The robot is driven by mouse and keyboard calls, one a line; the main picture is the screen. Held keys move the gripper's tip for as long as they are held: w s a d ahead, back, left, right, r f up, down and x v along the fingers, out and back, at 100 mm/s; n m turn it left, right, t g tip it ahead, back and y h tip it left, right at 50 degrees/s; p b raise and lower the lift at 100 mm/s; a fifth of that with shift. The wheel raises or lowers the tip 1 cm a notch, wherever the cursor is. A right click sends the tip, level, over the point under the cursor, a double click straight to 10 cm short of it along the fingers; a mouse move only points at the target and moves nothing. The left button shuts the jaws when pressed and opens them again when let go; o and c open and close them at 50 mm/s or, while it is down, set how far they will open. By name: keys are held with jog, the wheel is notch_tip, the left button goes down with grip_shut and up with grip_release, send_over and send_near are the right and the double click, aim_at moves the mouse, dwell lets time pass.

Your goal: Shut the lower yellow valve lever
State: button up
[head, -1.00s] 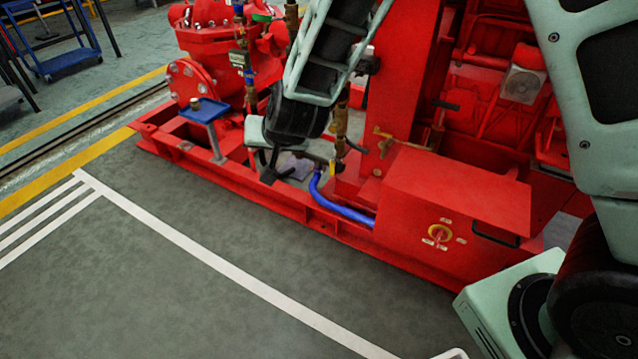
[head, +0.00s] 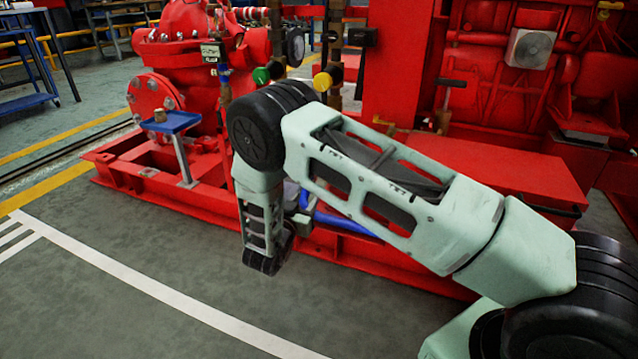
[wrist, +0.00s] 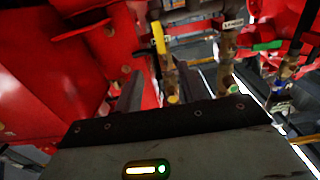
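In the wrist view, a yellow valve lever (wrist: 158,38) stands roughly upright on a brass pipe fitting (wrist: 169,75), just beyond the fingers. I cannot be sure that it is the lower of the yellow levers. My gripper (wrist: 159,76) is open, with its two dark fingers apart on either side of the fitting's line. I see no clear contact. In the head view, my forearm covers most of the low valve area, and my gripper is mostly hidden behind it. A round yellow part (head: 322,82) shows on the pipework above my arm.
A green handle (wrist: 268,45) and a second brass pipe (wrist: 226,76) stand to the right in the wrist view. A red panel (wrist: 45,60) is close on the left. In the head view, the red base frame (head: 125,180) borders clear grey floor in front.

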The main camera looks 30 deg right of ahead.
jog(key=b+x, duration=0.8)
jog(key=x, duration=0.9)
jog(key=shift+w+d+b, duration=0.15)
jog(key=shift+d+b, duration=0.05)
jog(key=shift+b, duration=0.1)
jog(key=shift+r, duration=0.1)
grip_shut()
